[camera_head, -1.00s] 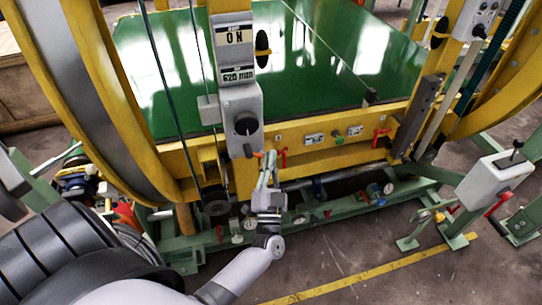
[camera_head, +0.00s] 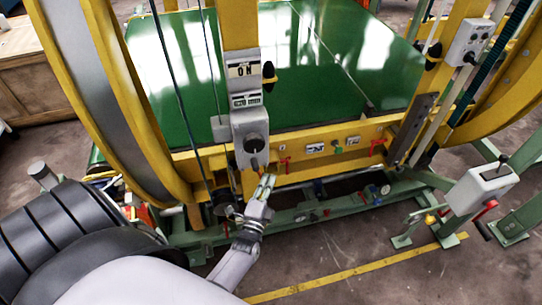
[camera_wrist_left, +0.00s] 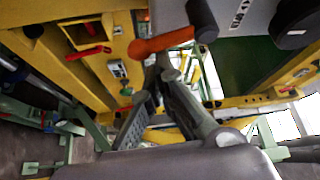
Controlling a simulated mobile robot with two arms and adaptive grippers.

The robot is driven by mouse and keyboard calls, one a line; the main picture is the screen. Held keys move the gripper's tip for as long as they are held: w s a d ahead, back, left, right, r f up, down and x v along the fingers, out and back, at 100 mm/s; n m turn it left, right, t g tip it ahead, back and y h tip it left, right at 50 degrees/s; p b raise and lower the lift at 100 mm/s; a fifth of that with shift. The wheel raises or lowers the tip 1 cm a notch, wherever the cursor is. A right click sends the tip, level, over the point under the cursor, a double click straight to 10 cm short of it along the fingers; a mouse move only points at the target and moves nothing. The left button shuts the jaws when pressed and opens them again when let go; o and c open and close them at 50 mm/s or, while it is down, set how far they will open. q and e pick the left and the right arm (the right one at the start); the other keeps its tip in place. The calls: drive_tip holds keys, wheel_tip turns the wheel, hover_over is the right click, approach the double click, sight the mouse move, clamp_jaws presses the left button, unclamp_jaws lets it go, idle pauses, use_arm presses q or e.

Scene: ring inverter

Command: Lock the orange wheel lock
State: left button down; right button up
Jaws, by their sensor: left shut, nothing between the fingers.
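The orange wheel lock (camera_wrist_left: 160,43) shows in the left wrist view as a short orange handle with a rounded end, lying across the top middle by a grey housing. In the head view it is too small to make out clearly under the grey control box (camera_head: 249,140). My left gripper (camera_head: 268,180) is just below and right of that box, shut and empty. In the left wrist view its closed fingertips (camera_wrist_left: 163,62) are right by the handle; I cannot tell whether they touch it. My right gripper is not in view.
Red handles (camera_head: 285,165) (camera_head: 377,147) stick out of the yellow beam (camera_head: 320,137). A green platform (camera_head: 300,60) lies behind. A grey box on a stand (camera_head: 480,187) is at the right. A green base rail with gauges (camera_head: 320,212) runs below. The floor in front is clear.

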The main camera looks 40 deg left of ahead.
use_arm(q)
drive_tip(key=shift+s+a+f+m+g+p, duration=0.3)
drive_tip(key=shift+s+a+m+p, duration=0.1)
drive_tip(key=shift+m+p, duration=0.1)
idle(0.6)
